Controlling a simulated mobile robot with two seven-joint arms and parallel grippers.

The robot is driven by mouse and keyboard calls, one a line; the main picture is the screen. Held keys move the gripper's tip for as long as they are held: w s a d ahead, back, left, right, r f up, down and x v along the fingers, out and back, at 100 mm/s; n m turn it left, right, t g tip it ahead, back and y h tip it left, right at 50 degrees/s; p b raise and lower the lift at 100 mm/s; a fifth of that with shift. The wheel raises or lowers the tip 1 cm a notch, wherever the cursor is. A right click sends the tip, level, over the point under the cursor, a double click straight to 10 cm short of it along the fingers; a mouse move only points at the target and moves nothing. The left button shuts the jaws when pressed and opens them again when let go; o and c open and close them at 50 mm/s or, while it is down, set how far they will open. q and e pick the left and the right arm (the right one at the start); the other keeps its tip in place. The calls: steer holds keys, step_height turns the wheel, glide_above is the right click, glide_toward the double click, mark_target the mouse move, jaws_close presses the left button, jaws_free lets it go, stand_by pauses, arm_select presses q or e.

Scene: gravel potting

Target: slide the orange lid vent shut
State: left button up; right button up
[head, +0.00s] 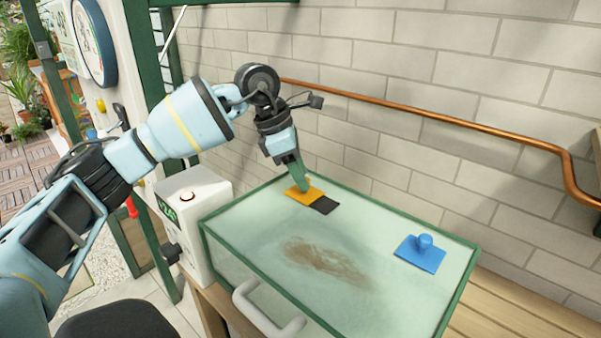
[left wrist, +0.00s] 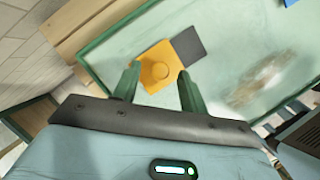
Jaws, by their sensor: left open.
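The orange lid vent (head: 305,194) is a flat square plate with a round knob, on the far left part of the green-framed clear lid (head: 390,225). A dark square opening (head: 324,205) shows beside the plate, so the vent stands open at least in part. My left gripper (head: 303,187) is above the orange vent. In the left wrist view its two green fingers (left wrist: 158,88) are apart, with the orange knob (left wrist: 160,70) just beyond and between their tips. Whether the fingers touch the plate cannot be told. My right gripper is not in view.
A blue vent with a knob (head: 423,250) sits on the lid's right side. A white handle (head: 268,312) is at the lid's front. A white box with a button (head: 190,210) stands left of the case. A copper pipe (head: 440,119) runs along the brick wall behind.

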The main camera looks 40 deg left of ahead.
arm_select(q)
steer(key=shift+w+d+f, duration=0.1)
steer(key=shift+f, duration=0.15)
jaws_close()
steer(key=shift+d, duration=0.1)
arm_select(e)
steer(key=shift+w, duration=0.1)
